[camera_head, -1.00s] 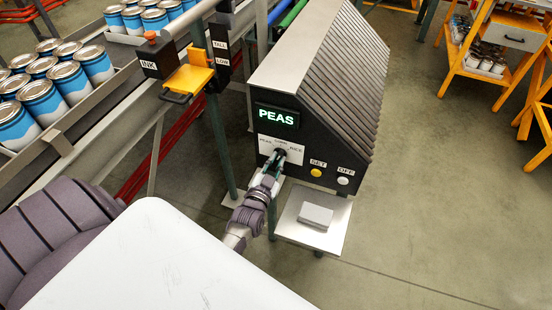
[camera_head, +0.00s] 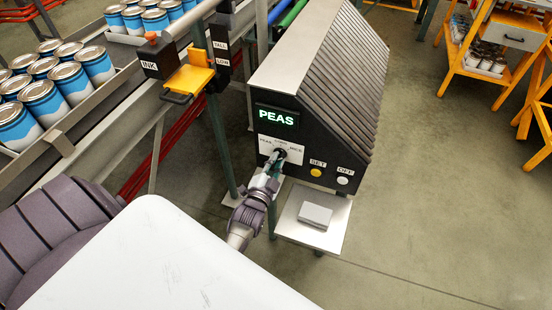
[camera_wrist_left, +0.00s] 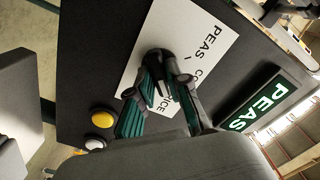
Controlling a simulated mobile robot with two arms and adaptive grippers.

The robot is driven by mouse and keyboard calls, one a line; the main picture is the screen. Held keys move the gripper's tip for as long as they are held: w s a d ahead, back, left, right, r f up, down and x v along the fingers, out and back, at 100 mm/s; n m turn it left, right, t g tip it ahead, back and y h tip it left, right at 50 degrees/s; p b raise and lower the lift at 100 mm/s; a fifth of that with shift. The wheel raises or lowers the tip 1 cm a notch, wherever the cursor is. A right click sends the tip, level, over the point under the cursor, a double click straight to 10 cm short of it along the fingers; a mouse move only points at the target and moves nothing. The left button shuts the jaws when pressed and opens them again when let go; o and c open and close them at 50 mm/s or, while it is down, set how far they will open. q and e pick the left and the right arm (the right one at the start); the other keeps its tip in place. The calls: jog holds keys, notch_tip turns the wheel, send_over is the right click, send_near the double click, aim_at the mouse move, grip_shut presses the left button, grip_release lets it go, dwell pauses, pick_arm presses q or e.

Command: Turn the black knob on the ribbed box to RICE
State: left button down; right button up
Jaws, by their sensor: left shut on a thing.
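The ribbed box (camera_head: 322,85) stands right of the conveyor, its dark front facing me. Its display (camera_head: 277,117) reads PEAS in green letters. Below it, a white label plate (camera_head: 270,143) carries words; PEAS and RICE are legible, the middle word is partly covered. The black knob (camera_wrist_left: 158,58) sits on this plate, seen in the left wrist view. My left gripper (camera_head: 277,159) is shut on the knob, its fingers (camera_wrist_left: 165,80) on either side of it. Which way the knob points is hard to tell behind the fingers. My right gripper is not in view.
A yellow SET button (camera_head: 316,173) and a white OFF button (camera_head: 342,180) are on the box's lower front. A small shelf (camera_head: 295,232) with a grey block stands below. An ink unit (camera_head: 160,60) and conveyor with blue cans (camera_head: 45,100) are left.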

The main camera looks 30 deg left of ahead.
pick_arm(q)
jog(key=c, duration=1.1)
grip_release()
jog(key=v, duration=1.2)
jog(key=shift+d, duration=0.1)
